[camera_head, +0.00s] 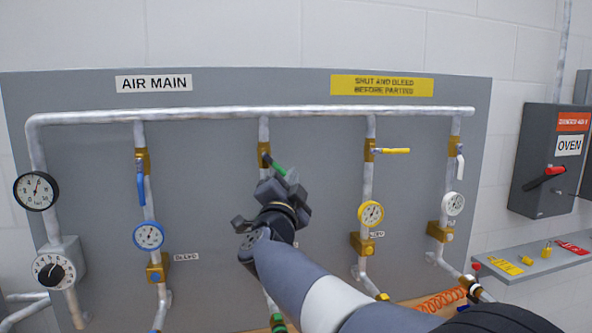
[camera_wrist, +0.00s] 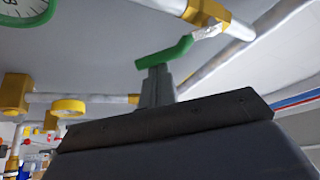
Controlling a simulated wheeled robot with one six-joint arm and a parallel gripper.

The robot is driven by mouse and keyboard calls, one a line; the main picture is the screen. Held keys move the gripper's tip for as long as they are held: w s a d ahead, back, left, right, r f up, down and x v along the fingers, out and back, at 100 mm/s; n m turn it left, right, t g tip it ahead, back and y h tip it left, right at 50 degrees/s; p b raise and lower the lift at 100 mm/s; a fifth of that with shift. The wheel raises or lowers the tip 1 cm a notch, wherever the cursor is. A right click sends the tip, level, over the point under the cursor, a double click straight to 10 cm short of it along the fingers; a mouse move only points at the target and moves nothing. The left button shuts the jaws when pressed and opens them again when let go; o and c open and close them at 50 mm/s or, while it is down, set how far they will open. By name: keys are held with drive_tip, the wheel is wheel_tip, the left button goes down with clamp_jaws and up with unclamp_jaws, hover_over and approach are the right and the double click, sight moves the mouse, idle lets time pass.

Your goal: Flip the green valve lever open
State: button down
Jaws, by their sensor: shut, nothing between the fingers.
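The green valve lever (camera_head: 278,168) slants down to the right from its brass valve (camera_head: 264,150) on the middle drop pipe. My gripper (camera_head: 283,178) is shut and empty, with its tips at the lever's free end. In the wrist view the green lever (camera_wrist: 165,52) is bent, and its free end lies right at the tips of my shut gripper (camera_wrist: 157,72). They look close or touching; I cannot tell which. The brass valve (camera_wrist: 205,14) shows at the top there. My arm hides much of the pipe below the valve.
A yellow lever (camera_head: 395,151) sticks out level to the right. A blue lever (camera_head: 141,185) and a white lever (camera_head: 460,167) hang along their pipes. The blue gauge (camera_head: 148,236) and yellow gauge (camera_head: 371,214) flank my arm. A shelf with tags (camera_head: 540,262) and an oven switch box (camera_head: 548,160) are at right.

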drive_tip(key=s+a+f+m+g+h+p, duration=0.1)
drive_tip(key=s+a+f+m+g, duration=0.1)
drive_tip(key=s+m, duration=0.4)
drive_tip(key=s+g, duration=0.1)
drive_tip(key=s, duration=0.3)
idle(0.8)
drive_tip(key=shift+w+d, duration=0.1)
